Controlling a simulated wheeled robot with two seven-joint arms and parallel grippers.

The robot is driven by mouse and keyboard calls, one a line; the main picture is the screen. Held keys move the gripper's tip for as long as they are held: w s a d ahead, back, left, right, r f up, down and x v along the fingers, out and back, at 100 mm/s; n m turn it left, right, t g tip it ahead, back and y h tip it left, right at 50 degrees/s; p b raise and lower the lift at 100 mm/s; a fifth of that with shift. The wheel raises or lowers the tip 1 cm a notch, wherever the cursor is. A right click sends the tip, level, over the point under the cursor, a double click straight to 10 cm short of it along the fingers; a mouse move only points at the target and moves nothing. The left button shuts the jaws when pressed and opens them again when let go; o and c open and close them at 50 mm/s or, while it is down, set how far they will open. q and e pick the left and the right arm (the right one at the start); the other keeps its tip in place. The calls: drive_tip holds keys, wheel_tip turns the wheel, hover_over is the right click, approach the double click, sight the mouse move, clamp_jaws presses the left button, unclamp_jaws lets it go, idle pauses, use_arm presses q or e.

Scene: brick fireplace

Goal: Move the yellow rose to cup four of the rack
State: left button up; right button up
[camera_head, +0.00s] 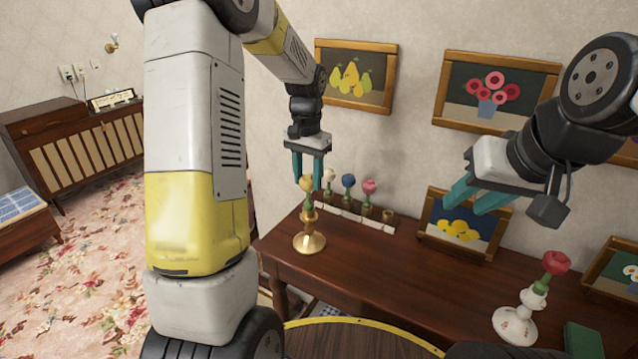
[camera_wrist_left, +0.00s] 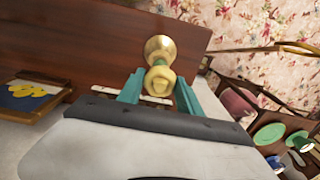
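The yellow rose (camera_head: 308,187) stands upright in a brass holder (camera_head: 310,241) on the brown table. My left gripper (camera_head: 307,176) points down over it with its fingers apart, one on each side of the bloom. In the left wrist view the yellow bloom (camera_wrist_left: 160,84) lies between the open fingers (camera_wrist_left: 158,88), above the brass base (camera_wrist_left: 159,48). The white rack (camera_head: 345,214) stands behind, to the right. It holds a white, a blue and a pink flower (camera_head: 370,187); its right-end cup (camera_head: 388,215) looks empty. My right gripper (camera_head: 474,194) is open and empty.
A red rose (camera_head: 555,263) stands in a white holder (camera_head: 516,322) at the table's right. A green box (camera_head: 583,341) lies at the lower right. The table's middle (camera_head: 400,270) is clear.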

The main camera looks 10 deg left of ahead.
use_arm(q)
drive_tip(key=shift+r, duration=2.3)
drive_tip(key=shift+d, duration=0.1)
idle(1.1)
